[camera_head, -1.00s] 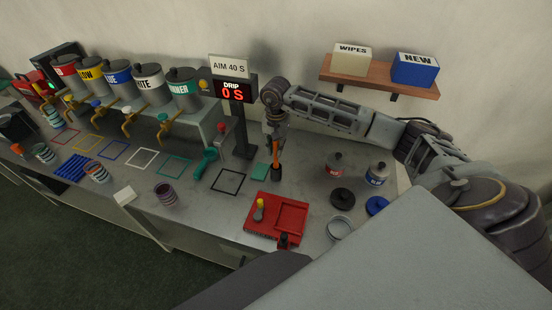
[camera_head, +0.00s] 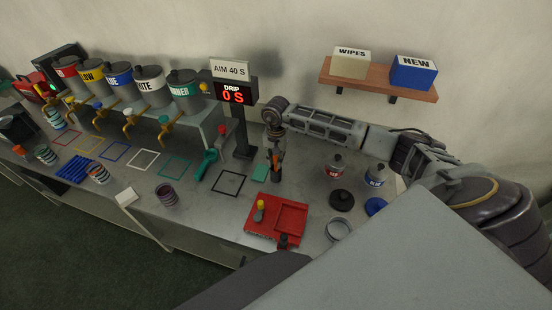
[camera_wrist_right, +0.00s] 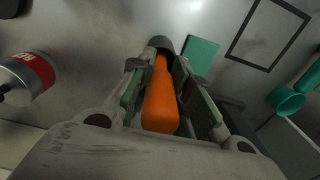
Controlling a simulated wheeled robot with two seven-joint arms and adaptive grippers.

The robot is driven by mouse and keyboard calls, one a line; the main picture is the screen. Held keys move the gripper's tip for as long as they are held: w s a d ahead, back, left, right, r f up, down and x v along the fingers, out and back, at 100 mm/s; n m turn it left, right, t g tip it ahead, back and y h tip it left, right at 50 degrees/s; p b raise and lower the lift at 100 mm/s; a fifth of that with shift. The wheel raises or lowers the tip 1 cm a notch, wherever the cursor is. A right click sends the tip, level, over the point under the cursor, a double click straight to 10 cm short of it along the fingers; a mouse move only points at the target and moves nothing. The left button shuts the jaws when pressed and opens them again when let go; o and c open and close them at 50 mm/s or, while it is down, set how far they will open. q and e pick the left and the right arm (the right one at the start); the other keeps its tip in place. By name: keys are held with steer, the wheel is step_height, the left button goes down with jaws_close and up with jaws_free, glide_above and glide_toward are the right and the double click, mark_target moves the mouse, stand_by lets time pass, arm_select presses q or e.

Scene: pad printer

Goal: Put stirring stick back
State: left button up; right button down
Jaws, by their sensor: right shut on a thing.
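The stirring stick has an orange handle that shows in the head view (camera_head: 275,159) and in the wrist view (camera_wrist_right: 161,98). My right gripper (camera_head: 275,152) is shut on this handle and holds it about upright; the two fingers lie along its sides in the wrist view (camera_wrist_right: 160,88). A small dark cup (camera_head: 276,175) stands on the bench right under the handle, and its dark rim also shows in the wrist view (camera_wrist_right: 161,43). The lower end of the stick is hidden at the cup. My left gripper is not in view.
A teal pad (camera_head: 260,173) lies just left of the cup. A red tray (camera_head: 291,217) is in front. A red-labelled bottle (camera_head: 334,167) and a blue-labelled bottle (camera_head: 375,175) stand to the right. The drip display (camera_head: 234,93) stands behind left.

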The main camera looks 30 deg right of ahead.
steer(key=shift+f, duration=0.2)
steer(key=c, duration=1.3)
jaws_free()
steer(key=shift+c, duration=0.2)
steer(key=shift+r, duration=0.25)
step_height(320, 180, up, 12)
steer(key=b, duration=0.2)
steer(key=shift+f+b, duration=0.15)
steer(key=shift+b, duration=0.15)
steer(key=shift+s+f, duration=0.1)
